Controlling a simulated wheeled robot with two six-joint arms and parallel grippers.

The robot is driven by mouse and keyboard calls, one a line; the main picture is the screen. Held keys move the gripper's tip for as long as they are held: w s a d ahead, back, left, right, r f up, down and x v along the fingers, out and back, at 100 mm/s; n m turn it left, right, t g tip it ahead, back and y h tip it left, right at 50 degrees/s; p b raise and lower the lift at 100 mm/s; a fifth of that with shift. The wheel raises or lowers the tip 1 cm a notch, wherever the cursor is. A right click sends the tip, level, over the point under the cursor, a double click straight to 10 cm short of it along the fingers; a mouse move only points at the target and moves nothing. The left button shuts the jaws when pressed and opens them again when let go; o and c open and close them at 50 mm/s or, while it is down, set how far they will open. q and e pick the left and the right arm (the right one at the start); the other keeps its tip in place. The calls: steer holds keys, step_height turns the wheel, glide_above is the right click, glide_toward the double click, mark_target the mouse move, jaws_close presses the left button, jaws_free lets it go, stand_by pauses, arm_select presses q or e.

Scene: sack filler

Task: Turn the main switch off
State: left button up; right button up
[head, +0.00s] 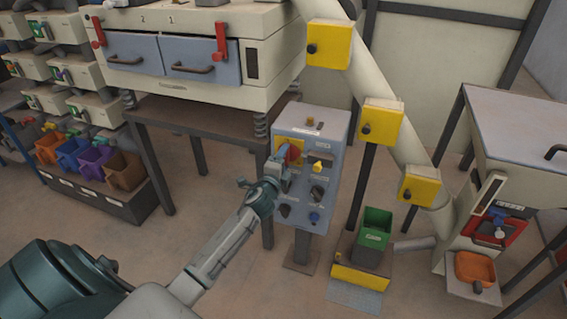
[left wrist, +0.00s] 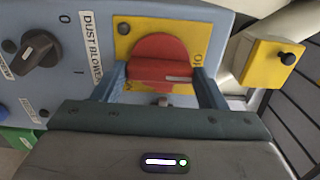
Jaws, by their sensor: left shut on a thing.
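The main switch is a red rotary knob (left wrist: 165,62) on a yellow plate (left wrist: 190,32), set in the upper left of a blue-grey control panel (head: 325,125). My left gripper (head: 283,155) is at the panel, with its fingers on either side of the red knob and shut on it. In the left wrist view the gripper (left wrist: 168,85) has one blue finger at each end of the knob's grip bar. In the head view the gripper hides part of the knob. My right gripper is not in view.
The panel also carries a black dust blower knob (left wrist: 40,52), a yellow button (head: 318,167) and a blue button (head: 314,217). Yellow boxes (head: 381,119) line a slanted pipe to the right.

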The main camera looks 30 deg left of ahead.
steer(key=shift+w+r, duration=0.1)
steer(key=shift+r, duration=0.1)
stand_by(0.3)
arm_select(q)
steer(key=o, duration=1)
steer(key=shift+s, duration=0.1)
steer(key=shift+b+v, duration=0.85)
steer(key=shift+v, duration=4.5)
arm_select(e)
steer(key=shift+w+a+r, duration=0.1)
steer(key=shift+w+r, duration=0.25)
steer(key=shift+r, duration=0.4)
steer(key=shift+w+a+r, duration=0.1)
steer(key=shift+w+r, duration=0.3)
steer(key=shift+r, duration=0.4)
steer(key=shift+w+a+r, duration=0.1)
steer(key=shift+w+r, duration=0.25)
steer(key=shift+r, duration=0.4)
